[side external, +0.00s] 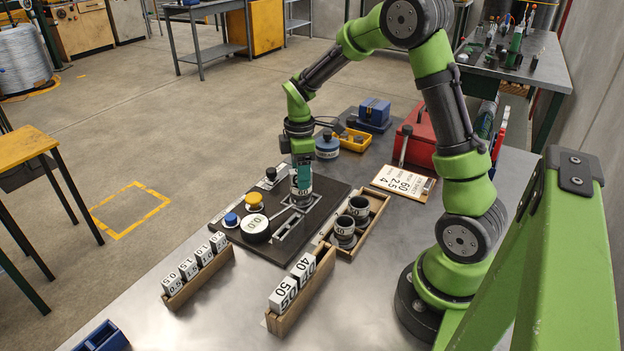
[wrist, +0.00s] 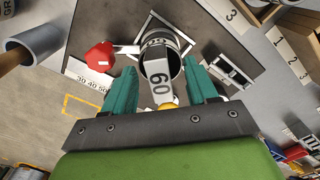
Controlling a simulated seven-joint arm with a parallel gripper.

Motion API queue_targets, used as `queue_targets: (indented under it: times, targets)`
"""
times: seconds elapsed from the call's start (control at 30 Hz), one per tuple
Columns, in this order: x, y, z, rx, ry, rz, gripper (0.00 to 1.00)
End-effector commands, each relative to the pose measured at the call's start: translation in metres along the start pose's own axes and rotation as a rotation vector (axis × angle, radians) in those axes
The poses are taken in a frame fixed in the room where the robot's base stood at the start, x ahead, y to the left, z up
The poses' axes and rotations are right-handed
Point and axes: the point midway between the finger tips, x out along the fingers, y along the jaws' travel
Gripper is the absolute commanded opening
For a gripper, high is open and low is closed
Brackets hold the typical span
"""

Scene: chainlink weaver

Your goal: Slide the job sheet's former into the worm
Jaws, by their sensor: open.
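The job sheet (side external: 403,181) lies on a clipboard and shows 60, 25 and 4. A former marked 60 (wrist: 160,88) shows in the wrist view between my fingers, with its far end at the mouth of the worm (wrist: 166,38). How deep it sits inside is hard to tell. The worm is a pale, marked tube with a dark bore. In the side view the worm (side external: 301,192) is on the black plate under my gripper (side external: 302,170). My gripper (wrist: 161,82) is open, its teal fingers on either side of the former with gaps.
The black plate (side external: 325,190) carries a 0.0 dial (side external: 256,226), a yellow knob (side external: 254,200) and a blue knob (side external: 231,219). A wooden tray (side external: 376,212) holds spare tubes. A rack (side external: 300,295) holds formers 40 and 50; another rack (side external: 198,278) holds smaller blocks.

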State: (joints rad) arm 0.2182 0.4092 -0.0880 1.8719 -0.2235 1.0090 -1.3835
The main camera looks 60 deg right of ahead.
Motion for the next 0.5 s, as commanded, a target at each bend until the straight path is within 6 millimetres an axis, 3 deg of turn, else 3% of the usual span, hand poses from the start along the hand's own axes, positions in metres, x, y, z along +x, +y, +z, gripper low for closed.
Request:
queue_targets:
  times: [0.27,0.5]
  targets:
    - [-0.013,0.001,-0.001,0.000,0.002,0.003,0.58]
    - [-0.065,0.001,-0.001,0.001,0.004,0.006,0.58]
